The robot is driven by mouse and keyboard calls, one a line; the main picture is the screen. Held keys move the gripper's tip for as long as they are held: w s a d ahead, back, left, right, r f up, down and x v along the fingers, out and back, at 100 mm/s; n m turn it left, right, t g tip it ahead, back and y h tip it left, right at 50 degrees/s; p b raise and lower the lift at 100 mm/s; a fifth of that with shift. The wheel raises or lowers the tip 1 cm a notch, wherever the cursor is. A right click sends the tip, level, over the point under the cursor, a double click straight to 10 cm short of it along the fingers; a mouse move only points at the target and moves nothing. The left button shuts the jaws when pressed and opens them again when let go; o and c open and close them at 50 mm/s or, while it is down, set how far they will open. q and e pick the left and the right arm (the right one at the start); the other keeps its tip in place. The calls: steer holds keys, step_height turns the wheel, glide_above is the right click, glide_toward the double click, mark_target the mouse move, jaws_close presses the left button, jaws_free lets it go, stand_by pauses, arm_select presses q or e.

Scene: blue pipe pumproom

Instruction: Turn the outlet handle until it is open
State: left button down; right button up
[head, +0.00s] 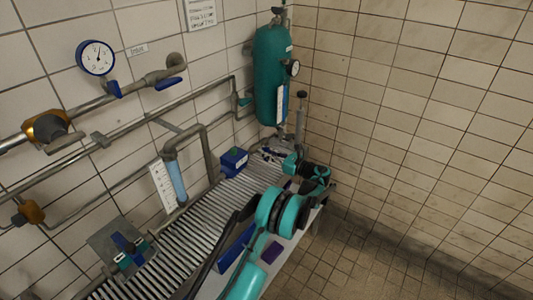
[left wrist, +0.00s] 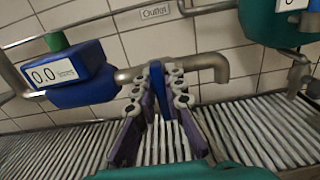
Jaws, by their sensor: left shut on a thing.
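The outlet handle (left wrist: 157,88) is a narrow blue lever on a short grey pipe with a bent spout (left wrist: 215,66), below the label "Outlet" (left wrist: 155,13). My left gripper (left wrist: 160,125) is shut on the handle, with its purple-grey fingers on both sides of it. In the left wrist view the lever stands crosswise to the pipe; the fingers hide part of it. In the head view my left gripper (head: 273,154) is small, near the wall beyond the blue meter, and the handle is hard to make out there.
A blue meter (left wrist: 70,78) reading 0.0 sits left of the handle; it also shows in the head view (head: 233,161). A teal tank (head: 271,75) with a gauge (head: 292,68) stands in the corner. A slatted grey bench top (head: 185,235) lies below the pipes.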

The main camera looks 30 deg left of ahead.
arm_select(q)
steer(key=n, duration=0.2)
steer(key=n+b, duration=0.1)
steer(key=n, duration=0.1)
steer(key=shift+s+f+n+b, duration=0.1)
steer(key=shift+s+n+b, duration=0.1)
steer(key=shift+n+b, duration=0.15)
steer(key=n, duration=0.2)
steer(key=n+b, duration=0.1)
steer(key=n, duration=0.2)
steer(key=shift+s+f+n, duration=0.15)
steer(key=shift+s+n, duration=0.05)
steer(key=shift+n, duration=0.05)
steer(key=n, duration=0.2)
steer(key=n+b, duration=0.1)
steer(key=n, duration=0.1)
steer(key=shift+s+f+n, duration=0.1)
steer(key=shift+f+n, duration=0.1)
steer(key=shift+n, duration=0.1)
steer(key=n, duration=0.4)
steer(key=shift+f+n+b, duration=0.2)
steer(key=shift+n+b, duration=0.1)
steer(key=shift+n, duration=0.1)
steer(key=c, duration=1.6)
jaws_free()
